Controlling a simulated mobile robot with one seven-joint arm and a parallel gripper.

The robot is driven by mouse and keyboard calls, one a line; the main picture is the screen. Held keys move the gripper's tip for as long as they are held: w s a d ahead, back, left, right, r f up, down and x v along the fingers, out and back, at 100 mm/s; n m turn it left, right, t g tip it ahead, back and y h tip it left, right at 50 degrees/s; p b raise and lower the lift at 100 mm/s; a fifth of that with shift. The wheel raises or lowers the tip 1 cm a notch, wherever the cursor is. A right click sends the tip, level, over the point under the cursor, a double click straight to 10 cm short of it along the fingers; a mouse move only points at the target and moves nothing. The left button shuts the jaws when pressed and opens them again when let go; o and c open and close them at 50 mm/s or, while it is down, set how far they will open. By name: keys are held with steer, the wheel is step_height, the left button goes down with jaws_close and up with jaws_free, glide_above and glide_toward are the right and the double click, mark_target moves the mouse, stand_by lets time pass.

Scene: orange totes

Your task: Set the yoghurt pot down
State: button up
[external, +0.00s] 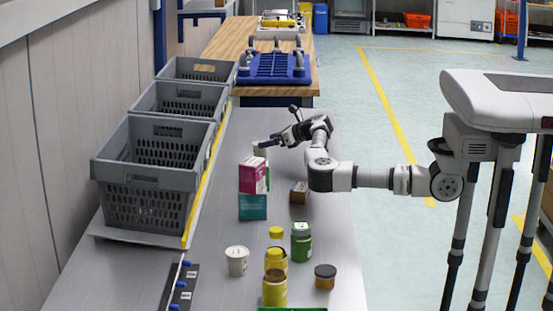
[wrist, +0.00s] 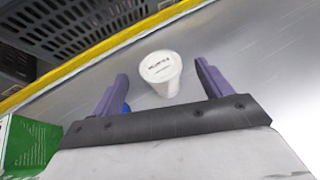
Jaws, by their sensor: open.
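The yoghurt pot, a white tapered tub with dark print on its lid, shows in the wrist view (wrist: 161,72) on the grey metal table. My gripper (wrist: 160,70) is open, with one purple finger on each side of the pot and visible gaps to it. In the external view my gripper (external: 268,143) is low over the far part of the table, behind the stacked boxes. A whitish tub (external: 259,152) shows just under it, partly hidden by the boxes and gripper.
A pink and white box (external: 252,175) stands on a teal box (external: 252,207), near my gripper. Grey crates (external: 150,180) line the left edge behind a yellow strip. Another white pot (external: 237,261), a green jar (external: 301,242) and yellow-lidded containers (external: 275,288) stand nearer.

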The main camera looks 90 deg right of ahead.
steer(key=v, duration=0.5)
steer(key=shift+s+a+r+b, duration=0.1)
steer(key=shift+s+b, duration=0.1)
steer(key=shift+b, duration=0.15)
